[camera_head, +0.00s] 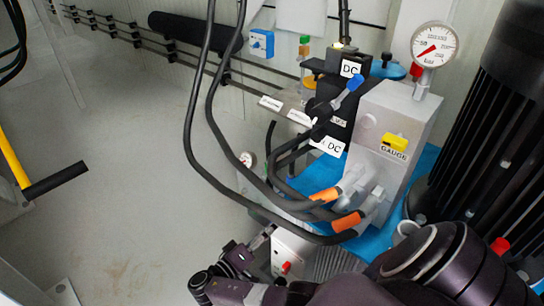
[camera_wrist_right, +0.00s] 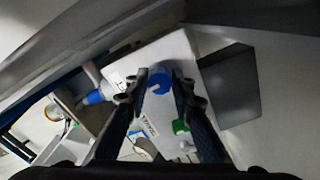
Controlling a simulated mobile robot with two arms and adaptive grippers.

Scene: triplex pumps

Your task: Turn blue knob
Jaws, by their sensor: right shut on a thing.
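In the right wrist view, a round blue knob (camera_wrist_right: 159,80) stands on the face of a white block (camera_wrist_right: 182,48). My right gripper (camera_wrist_right: 160,85) has one dark finger on each side of the knob and is shut on it. In the head view, my right gripper (camera_head: 266,237) reaches in low, beside a white block with a red knob (camera_head: 287,267) and below the black hoses. The gripped blue knob cannot be made out in the head view. My left gripper is in neither view.
Black hoses with orange sleeves (camera_head: 346,222) loop just above my right gripper. A grey block with a pressure gauge (camera_head: 434,45) stands on a blue base, with a large black ribbed motor (camera_head: 500,110) at the right. Open floor (camera_head: 120,170) lies to the left.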

